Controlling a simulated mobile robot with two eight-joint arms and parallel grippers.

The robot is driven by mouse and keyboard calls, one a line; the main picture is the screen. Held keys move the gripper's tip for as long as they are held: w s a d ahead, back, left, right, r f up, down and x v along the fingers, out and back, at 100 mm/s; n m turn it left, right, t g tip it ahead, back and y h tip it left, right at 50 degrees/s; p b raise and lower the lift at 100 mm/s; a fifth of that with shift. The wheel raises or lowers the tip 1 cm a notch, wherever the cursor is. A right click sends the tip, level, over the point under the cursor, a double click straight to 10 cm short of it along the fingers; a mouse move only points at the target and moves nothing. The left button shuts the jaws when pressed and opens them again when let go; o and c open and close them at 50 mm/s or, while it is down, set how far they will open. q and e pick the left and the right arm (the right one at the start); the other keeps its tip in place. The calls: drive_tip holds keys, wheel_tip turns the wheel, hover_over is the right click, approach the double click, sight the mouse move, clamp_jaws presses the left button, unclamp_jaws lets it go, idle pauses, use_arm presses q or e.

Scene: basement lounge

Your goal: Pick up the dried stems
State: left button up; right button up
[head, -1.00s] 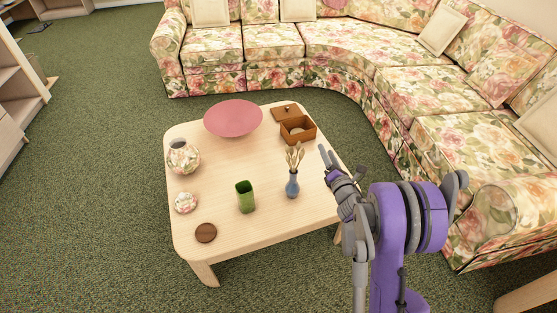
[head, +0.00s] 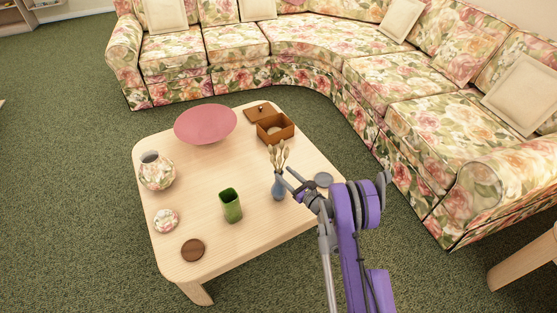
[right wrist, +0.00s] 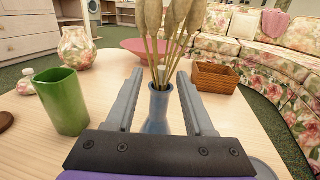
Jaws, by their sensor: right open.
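The dried stems (head: 278,157) stand upright in a small blue vase (head: 279,187) near the right edge of the wooden table. In the right wrist view the beige stems (right wrist: 171,40) rise from the neck of the blue vase (right wrist: 158,112). My right gripper (head: 289,178) reaches in from the right, next to the vase. It is open, and in the right wrist view its two fingers (right wrist: 157,85) lie left and right of the vase neck and the lower stems. I cannot tell whether either finger touches them. My left gripper does not show.
On the table (head: 215,245) are a green cup (head: 231,206), a floral vase (head: 157,173), a floral lidded jar (head: 166,221), a brown disc (head: 193,250), a pink bowl (head: 205,125), a wooden box (head: 275,129) and a grey disc (head: 323,180). A floral sofa (head: 330,50) curves behind.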

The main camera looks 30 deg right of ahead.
sight(279, 167)
drive_tip(key=w, duration=0.5)
drive_tip(key=shift+a, duration=0.2)
clamp_jaws()
